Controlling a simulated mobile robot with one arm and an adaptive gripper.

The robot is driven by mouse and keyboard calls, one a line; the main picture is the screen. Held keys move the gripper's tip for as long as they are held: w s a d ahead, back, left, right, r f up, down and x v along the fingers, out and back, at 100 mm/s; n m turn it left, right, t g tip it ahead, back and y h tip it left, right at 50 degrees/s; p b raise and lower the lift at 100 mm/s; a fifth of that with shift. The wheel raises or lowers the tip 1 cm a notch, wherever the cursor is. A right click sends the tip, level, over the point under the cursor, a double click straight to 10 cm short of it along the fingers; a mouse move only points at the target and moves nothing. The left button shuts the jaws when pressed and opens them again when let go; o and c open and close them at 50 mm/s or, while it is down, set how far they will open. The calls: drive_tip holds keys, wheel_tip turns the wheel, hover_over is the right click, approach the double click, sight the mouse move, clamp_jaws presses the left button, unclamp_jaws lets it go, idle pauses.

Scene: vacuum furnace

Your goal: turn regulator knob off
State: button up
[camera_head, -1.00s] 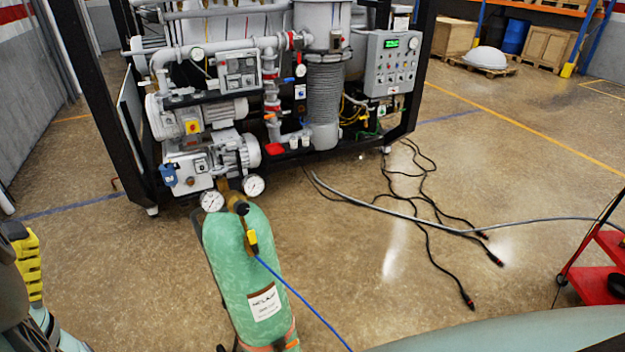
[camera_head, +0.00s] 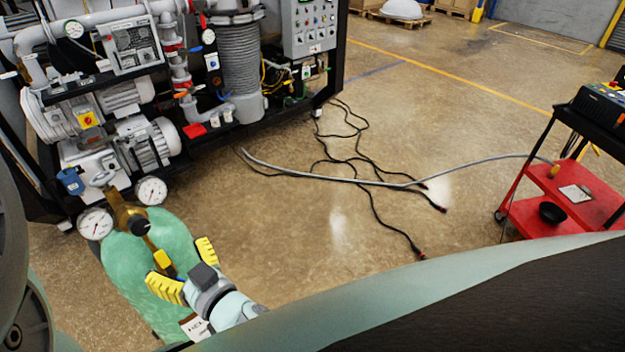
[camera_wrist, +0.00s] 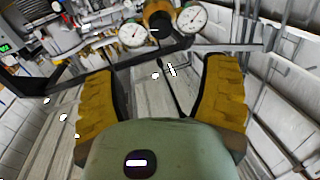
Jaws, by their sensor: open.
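The regulator (camera_head: 130,212) is a brass body on top of the green gas cylinder (camera_head: 150,250), with a dark knob (camera_head: 141,228) on its front. Two round white gauges flank it, the left one (camera_head: 95,223) and the right one (camera_head: 151,191). My gripper (camera_head: 184,268) has yellow padded fingers, spread open and empty, beside the cylinder top at lower right of the knob. In the wrist view, my gripper (camera_wrist: 160,72) frames open space, with the brass regulator (camera_wrist: 158,12) and both gauges beyond the fingertips at the top. I cannot tell the knob's setting.
The vacuum furnace frame with pumps (camera_head: 140,143) and a control panel (camera_head: 310,25) stands behind the cylinder. Black cables (camera_head: 365,175) and a grey hose (camera_head: 330,179) lie on the floor. A red cart (camera_head: 565,195) stands at right. The middle floor is otherwise clear.

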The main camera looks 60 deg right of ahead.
sight(140, 227)
drive_tip(key=w+b, duration=0.1)
drive_tip(key=w, duration=0.3)
drive_tip(key=w+b, duration=0.1)
drive_tip(key=w, duration=0.4)
drive_tip(key=w+b, duration=0.1)
drive_tip(key=w, duration=0.3)
drive_tip(key=shift+w+d+b, duration=0.35)
drive_tip(key=shift+b, duration=0.05)
drive_tip(key=shift+c, duration=0.2)
drive_tip(key=shift+s, duration=0.1)
drive_tip(key=c, duration=1.2)
drive_tip(key=shift+o, duration=0.2)
drive_tip(key=shift+n, duration=0.4)
drive_tip(key=n+y+b, duration=0.1)
drive_tip(key=n+b, duration=0.1)
drive_tip(key=shift+f+n, duration=0.2)
drive_tip(key=shift+n, duration=0.2)
drive_tip(key=shift+a+r+n+g+y+b, duration=0.15)
drive_tip(key=shift+n+y+b, duration=0.35)
drive_tip(key=shift+n, duration=0.8)
drive_tip(key=shift+d+n+g+y+b, duration=0.1)
drive_tip(key=shift+n+g+y+b, duration=0.15)
drive_tip(key=shift+n+b, duration=0.75)
drive_tip(key=shift+n+p, duration=0.35)
drive_tip(key=shift+n, duration=0.15)
